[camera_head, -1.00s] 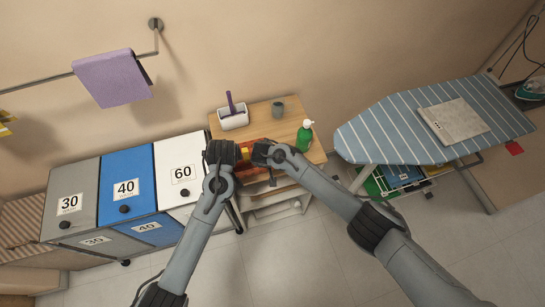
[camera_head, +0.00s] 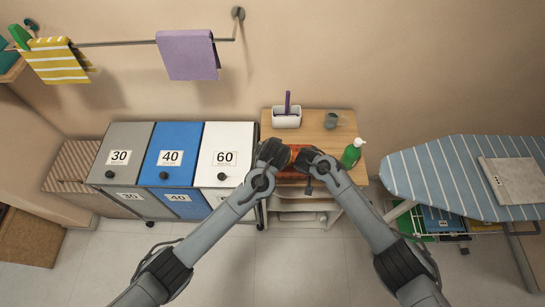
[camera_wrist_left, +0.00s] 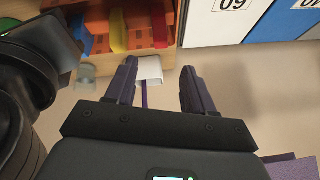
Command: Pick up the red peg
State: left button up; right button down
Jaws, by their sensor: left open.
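An orange-red box (camera_head: 291,174) sits on the wooden stand, mostly hidden by my two grippers in the head view. In the left wrist view, blue, orange, yellow and red pieces (camera_wrist_left: 146,38) show side by side at the upper left.
On the stand (camera_head: 345,137) are a white holder (camera_head: 286,121) with a purple handle, a grey cup (camera_head: 331,120) and a green bottle (camera_head: 352,154). Laundry bins (camera_head: 226,141) stand left, an ironing board (camera_head: 440,170) right. The floor in front is clear.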

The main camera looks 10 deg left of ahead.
pick_arm(q)
jog(key=f+m+t, duration=0.1)
jog(key=m, duration=0.3)
jog(key=f+m, duration=0.1)
jog(key=m, duration=0.3)
jog(key=s+f+m+t+y, duration=0.1)
jog(key=m, duration=0.3)
jog(key=shift+a+f+t, duration=0.25)
jog(key=shift+a+t, duration=0.05)
pick_arm(e)
jog(key=shift+d, duration=0.1)
pick_arm(q)
jog(key=s+m+t, duration=0.4)
jog(key=s+m, duration=0.1)
jog(key=m, duration=1.5)
jog(key=shift+m+t+h, duration=0.3)
jog(key=shift+m+h, duration=0.1)
jog(key=shift+m, duration=0.1)
jog(key=shift+d+f+x, duration=0.15)
jog(key=shift+x, duration=1.6)
jog(key=shift+d+f+x, duration=0.1)
jog(key=shift+f+x, duration=0.1)
jog(key=shift+x, duration=1.6)
jog(key=shift+d+f+x, duration=0.15)
jog(key=shift+x, duration=2.4)
jog(key=shift+s, duration=0.1)
